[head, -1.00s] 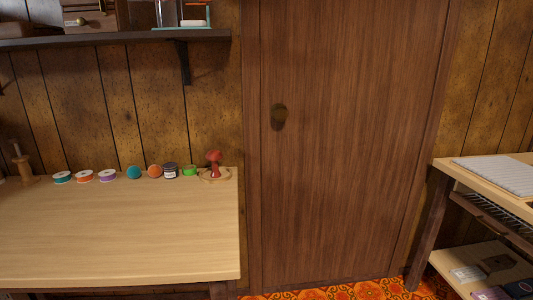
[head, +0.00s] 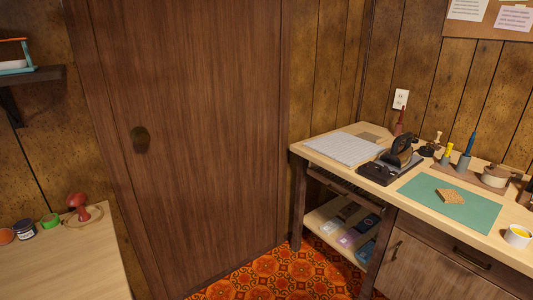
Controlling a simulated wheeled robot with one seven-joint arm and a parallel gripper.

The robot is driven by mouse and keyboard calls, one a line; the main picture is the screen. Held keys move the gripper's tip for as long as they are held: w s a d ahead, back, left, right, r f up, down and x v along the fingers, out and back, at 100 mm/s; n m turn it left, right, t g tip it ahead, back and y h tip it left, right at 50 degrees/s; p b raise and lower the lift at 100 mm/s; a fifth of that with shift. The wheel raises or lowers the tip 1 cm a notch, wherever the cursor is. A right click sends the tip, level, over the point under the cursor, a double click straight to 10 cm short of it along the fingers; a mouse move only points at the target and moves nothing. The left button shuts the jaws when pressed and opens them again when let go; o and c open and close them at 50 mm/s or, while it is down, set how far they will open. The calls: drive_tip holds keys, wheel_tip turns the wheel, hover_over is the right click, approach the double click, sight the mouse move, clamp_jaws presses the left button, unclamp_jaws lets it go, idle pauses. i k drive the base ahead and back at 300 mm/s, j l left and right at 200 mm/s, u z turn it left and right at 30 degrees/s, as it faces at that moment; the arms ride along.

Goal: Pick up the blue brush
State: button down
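A slim upright blue item (head: 470,144) stands at the back of the right-hand worktable, its lower end in a small grey holder (head: 463,161). It looks like the blue brush, but it is too small to make out bristles. A yellow-topped item (head: 448,150) stands just left of it. My gripper is not in view.
A left table (head: 70,268) stands before a wooden door (head: 190,110). Patterned floor shows between.

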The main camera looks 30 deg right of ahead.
sight(471, 140)
drive_tip(key=l+z, duration=0.2)
drive_tip(key=z, duration=1.65)
